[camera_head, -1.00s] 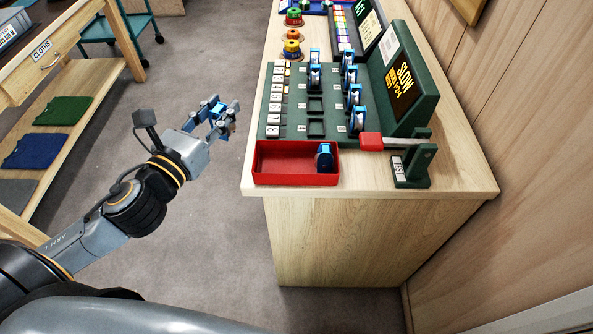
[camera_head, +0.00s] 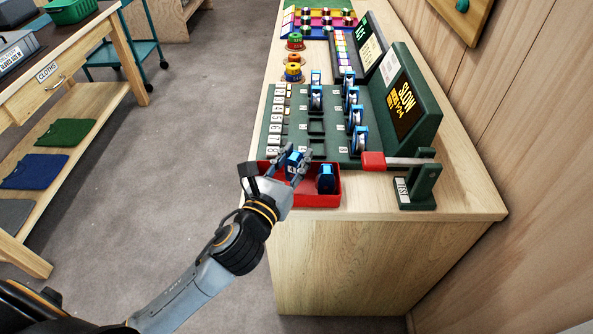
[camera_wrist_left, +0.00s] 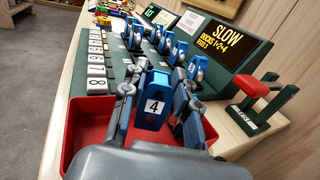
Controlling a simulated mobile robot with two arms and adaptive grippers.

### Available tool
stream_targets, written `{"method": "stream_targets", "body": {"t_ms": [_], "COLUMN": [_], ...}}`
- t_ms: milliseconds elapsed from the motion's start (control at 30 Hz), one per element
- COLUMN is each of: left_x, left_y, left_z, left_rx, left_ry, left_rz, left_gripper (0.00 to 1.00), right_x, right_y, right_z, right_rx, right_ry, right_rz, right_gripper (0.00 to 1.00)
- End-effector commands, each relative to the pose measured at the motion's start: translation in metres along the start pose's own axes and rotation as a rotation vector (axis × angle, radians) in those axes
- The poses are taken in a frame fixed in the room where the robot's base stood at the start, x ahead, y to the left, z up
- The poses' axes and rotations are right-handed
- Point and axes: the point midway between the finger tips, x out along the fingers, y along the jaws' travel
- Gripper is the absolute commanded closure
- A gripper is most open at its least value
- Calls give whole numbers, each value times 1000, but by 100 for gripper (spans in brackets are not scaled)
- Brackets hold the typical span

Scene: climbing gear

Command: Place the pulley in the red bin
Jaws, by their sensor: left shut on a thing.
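My left gripper (camera_head: 292,164) is shut on a blue pulley (camera_head: 293,160) and holds it over the red bin (camera_head: 325,200). In the left wrist view the held pulley (camera_wrist_left: 153,100) shows a white label with a 4, between the two fingers. The red bin (camera_wrist_left: 80,131) lies below it, partly hidden by my gripper. Another blue pulley (camera_head: 326,179) stands in the right part of the bin. Whether the held pulley touches the bin cannot be told. My right gripper is not in view.
Behind the bin is a green board (camera_head: 318,128) with numbered tiles and several blue pulleys. A green stand with a red-ended lever (camera_head: 373,161) is to the right. A dark SLOW sign (camera_head: 404,101) stands behind. Clear floor lies left of the bench.

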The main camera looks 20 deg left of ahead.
Motion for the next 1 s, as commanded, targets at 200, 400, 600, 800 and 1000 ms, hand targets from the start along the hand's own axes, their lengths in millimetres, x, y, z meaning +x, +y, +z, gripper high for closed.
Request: {"method": "stream_targets", "body": {"t_ms": [200,400,600,800,1000], "left_x": [2,2,2,2,2], "left_y": [-4,-4,-4,-4,-4], "left_z": [-32,-35,-37,-38,-37], "left_rx": [-3,-1,-1,-1,-1], "left_ry": [4,0,1,2,2], "left_rz": [2,0,0,0,0], "left_gripper": [100,100,100,47,47], "right_x": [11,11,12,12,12], "right_y": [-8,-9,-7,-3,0], "right_z": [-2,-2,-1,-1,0], "right_rx": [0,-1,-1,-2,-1], "right_ry": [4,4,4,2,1], "right_rz": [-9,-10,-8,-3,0], "right_gripper": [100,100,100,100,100]}}
